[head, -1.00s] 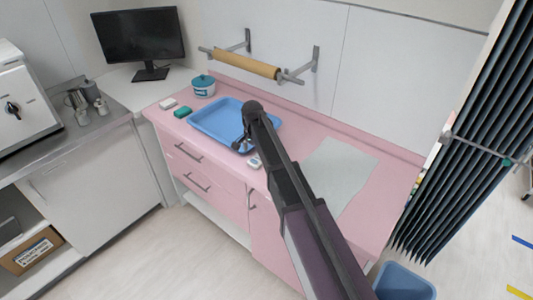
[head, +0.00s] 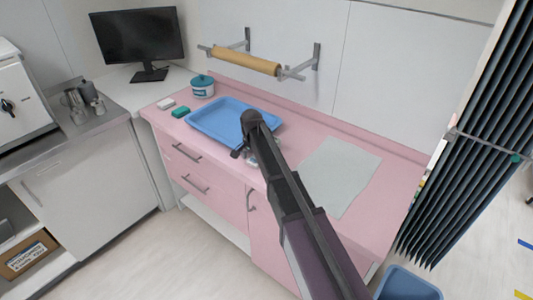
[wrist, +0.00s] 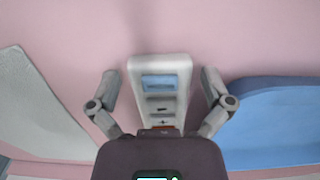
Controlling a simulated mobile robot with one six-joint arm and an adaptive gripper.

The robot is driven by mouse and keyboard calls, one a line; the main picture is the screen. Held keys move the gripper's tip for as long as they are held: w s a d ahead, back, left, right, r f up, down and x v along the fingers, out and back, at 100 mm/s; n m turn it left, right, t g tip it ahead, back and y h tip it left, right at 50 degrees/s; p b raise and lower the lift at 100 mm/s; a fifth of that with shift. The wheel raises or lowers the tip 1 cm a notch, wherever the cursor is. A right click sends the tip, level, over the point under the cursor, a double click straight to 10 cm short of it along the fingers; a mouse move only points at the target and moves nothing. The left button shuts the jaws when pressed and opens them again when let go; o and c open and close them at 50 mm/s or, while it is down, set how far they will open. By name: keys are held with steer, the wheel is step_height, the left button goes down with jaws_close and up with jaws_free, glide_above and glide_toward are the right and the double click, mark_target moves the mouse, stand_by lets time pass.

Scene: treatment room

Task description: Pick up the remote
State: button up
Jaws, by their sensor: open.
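The remote (wrist: 158,97) is a white, upright-looking handset with a blue screen and dark button marks in the wrist view. It lies on the pink counter (wrist: 190,30). My gripper (wrist: 159,78) is open, with one finger on each side of the remote and visible gaps between. The lower end of the remote is hidden behind my gripper's body. In the head view my gripper (head: 245,153) is low over the counter by the front edge of the blue tray, and mostly covers the remote.
The blue tray (head: 208,128) is right beside my gripper; it also shows in the wrist view (wrist: 275,125). A pale sheet (head: 340,172) lies to the right. A teal box (head: 181,112), a white box (head: 165,104) and a lidded jar (head: 202,88) stand at the back left.

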stand_by(0.4)
steer(key=c, duration=1.1)
steer(key=shift+o, duration=0.2)
steer(key=shift+r, duration=0.2)
step_height(320, 180, up, 3)
steer(key=p, duration=0.3)
steer(key=s+d, duration=0.3)
steer(key=s, duration=0.1)
steer(key=s+d+r+p, duration=0.1)
steer(key=s+d, duration=0.2)
steer(key=s, duration=0.1)
steer(key=s+d+p, duration=0.1)
steer(key=s+d, duration=0.3)
steer(key=shift+s+r, duration=0.3)
